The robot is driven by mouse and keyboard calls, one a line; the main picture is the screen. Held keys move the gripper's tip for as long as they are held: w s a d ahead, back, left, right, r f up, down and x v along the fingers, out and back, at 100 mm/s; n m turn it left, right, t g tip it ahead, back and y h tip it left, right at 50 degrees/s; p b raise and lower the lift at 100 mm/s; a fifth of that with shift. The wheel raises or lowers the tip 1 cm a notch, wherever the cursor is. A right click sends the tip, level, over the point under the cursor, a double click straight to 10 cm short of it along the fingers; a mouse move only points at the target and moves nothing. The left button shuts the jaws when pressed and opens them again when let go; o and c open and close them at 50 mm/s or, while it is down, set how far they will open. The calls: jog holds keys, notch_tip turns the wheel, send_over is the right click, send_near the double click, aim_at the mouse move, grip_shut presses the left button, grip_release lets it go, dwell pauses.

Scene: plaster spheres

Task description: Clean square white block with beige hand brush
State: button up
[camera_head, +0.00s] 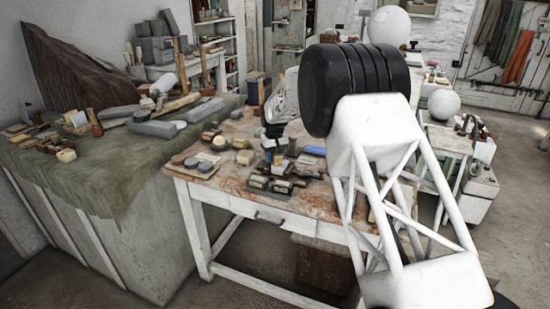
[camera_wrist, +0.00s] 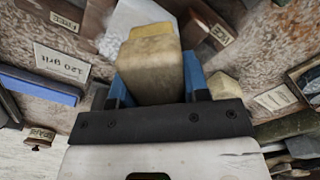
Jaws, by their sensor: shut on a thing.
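My gripper (camera_wrist: 157,82) has blue fingers, closed on both sides of a beige, worn block-like thing (camera_wrist: 152,70), which looks like the beige hand brush. Its far end is yellower, and its underside is hidden. A whitish, flat-faced thing (camera_wrist: 127,18) lies just beyond it in the wrist view; it may be the square white block, but it is partly covered and I cannot tell if they touch. In the head view my gripper (camera_head: 275,146) points down over the worktable, and what it holds is small and unclear there.
The worn worktable (camera_head: 230,190) is crowded with small blocks and tools. A blue-topped block (camera_wrist: 40,84) and a "120 grit" card (camera_wrist: 62,64) lie at left in the wrist view. A green-draped bench (camera_head: 110,175) stands at left, holding grey stones.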

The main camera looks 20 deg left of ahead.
aim_at(278, 161)
dwell(0.3)
jog(key=shift+s+d+r, duration=0.65)
jog(key=shift+s+d, duration=0.1)
jog(key=shift+s, duration=0.05)
jog(key=shift+f, duration=0.7)
dwell(0.9)
jog(key=shift+s+d+r, duration=0.1)
jog(key=shift+s+d, duration=0.25)
jog(key=shift+s+d, duration=0.15)
jog(key=shift+d, duration=0.05)
dwell(0.3)
jog(key=shift+s+d, duration=0.25)
jog(key=shift+s, duration=0.05)
